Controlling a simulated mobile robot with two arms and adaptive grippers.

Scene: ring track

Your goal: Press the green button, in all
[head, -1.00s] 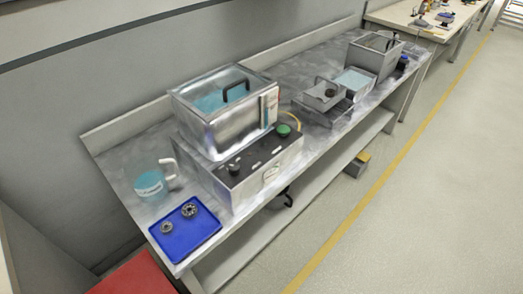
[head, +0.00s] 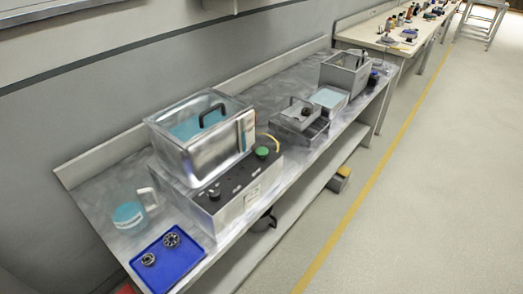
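The green button (head: 262,152) is a round cap on the top right of the dark control panel of a metal machine (head: 238,203). A black knob (head: 214,194) sits on the same panel, left of the button. Nothing covers the button. Neither of my grippers shows in the head view.
A blue tray (head: 180,266) with two metal ring parts and a beaker (head: 128,216) of blue liquid stand at the near left. Metal bins (head: 345,75) stand farther along the bench. The floor (head: 400,200) at the right, with a yellow line, is clear.

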